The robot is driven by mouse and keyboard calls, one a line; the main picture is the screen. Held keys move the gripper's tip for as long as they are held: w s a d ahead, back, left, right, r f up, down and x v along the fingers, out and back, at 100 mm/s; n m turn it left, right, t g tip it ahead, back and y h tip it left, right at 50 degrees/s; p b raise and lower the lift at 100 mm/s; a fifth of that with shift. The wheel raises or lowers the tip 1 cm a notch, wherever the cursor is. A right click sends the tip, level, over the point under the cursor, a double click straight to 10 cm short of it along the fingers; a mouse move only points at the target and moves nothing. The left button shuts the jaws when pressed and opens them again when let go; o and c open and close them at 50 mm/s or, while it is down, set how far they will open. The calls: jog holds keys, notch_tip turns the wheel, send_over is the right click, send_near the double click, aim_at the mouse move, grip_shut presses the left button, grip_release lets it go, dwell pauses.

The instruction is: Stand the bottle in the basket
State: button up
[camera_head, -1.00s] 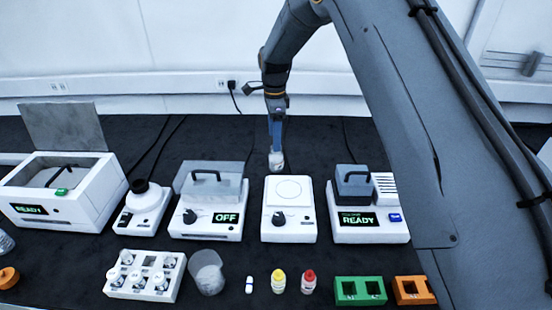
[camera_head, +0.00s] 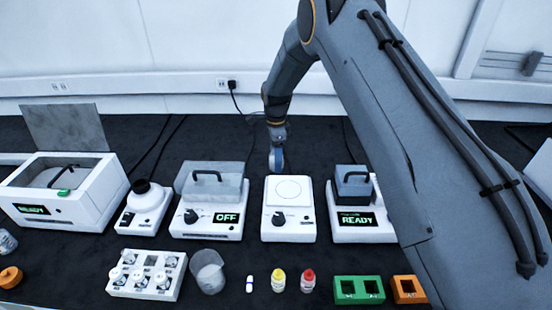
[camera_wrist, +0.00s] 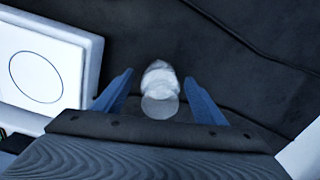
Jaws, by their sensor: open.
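A small pale bottle with a whitish top (camera_wrist: 160,80) stands between the two blue fingers of my gripper (camera_wrist: 160,104) in the wrist view. Gaps show on both sides, so my gripper is open around it without holding it. In the head view my gripper (camera_head: 277,162) points down behind the white round-topped plate device and largely hides the bottle. A grey box with a black handle (camera_head: 353,186) sits in the right READY device. Another grey handled box (camera_head: 208,181) sits on the OFF device. I cannot tell which is the basket.
The white plate device (camera_head: 289,215) stands just in front of my gripper; it also shows at left in the wrist view (camera_wrist: 45,65). A vial rack (camera_head: 147,275), a beaker (camera_head: 207,272), yellow-capped (camera_head: 278,281) and red-capped (camera_head: 308,281) bottles line the front. Dark bench behind is mostly clear.

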jog(key=shift+f, duration=0.1)
jog(key=shift+c, duration=0.5)
jog(key=c, duration=1.3)
